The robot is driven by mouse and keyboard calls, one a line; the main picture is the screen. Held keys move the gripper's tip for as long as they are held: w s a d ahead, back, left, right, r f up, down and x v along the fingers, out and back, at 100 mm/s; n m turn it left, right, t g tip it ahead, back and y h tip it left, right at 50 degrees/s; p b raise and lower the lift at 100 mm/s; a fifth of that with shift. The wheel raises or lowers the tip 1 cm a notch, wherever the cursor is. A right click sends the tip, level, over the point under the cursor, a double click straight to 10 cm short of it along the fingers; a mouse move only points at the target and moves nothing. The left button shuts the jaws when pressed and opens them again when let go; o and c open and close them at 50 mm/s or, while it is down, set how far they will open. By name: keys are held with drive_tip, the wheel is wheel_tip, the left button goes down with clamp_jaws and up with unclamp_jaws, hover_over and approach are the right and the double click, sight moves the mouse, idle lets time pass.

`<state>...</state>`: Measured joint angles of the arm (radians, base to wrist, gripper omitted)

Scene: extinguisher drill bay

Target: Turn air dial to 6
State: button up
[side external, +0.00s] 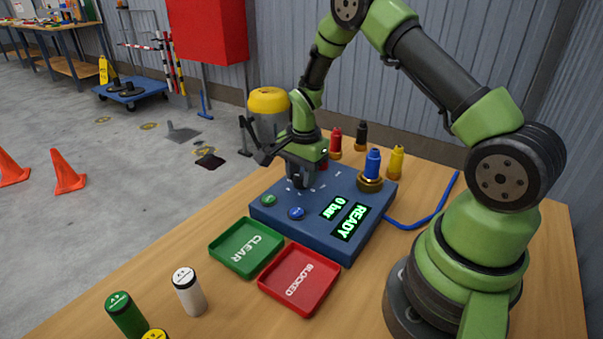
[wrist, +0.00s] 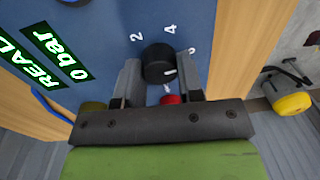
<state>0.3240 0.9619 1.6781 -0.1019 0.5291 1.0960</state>
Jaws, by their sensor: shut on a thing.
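The air dial (wrist: 158,62) is a round black knob on the blue control box (side external: 335,195). In the wrist view it sits between the two fingers of my gripper (wrist: 159,68), which is shut on it. A short white mark shows near the knob's right edge; the exact number it points at is unclear. White numerals 2 and 4 (wrist: 170,29) are printed around the knob; others are partly hidden by the fingers. In the side view my gripper (side external: 299,180) reaches down onto the box and covers most of the dial. The box display (side external: 342,215) reads READY and 0 bar.
A green button (side external: 268,199) and a blue button (side external: 296,213) are on the box. Green CLEAR (side external: 247,246) and red BLOCKED (side external: 299,280) trays lie in front. Several coloured cylinders stand around the table. A blue hose (side external: 430,212) runs right of the box.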

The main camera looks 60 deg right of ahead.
drive_tip(key=shift+m, duration=0.9)
drive_tip(key=o, duration=0.9)
drive_tip(key=shift+r, duration=0.1)
drive_tip(key=r, duration=0.9)
drive_tip(key=shift+s+a+r, duration=0.1)
drive_tip(key=shift+s+r, duration=0.15)
drive_tip(key=shift+r, duration=0.15)
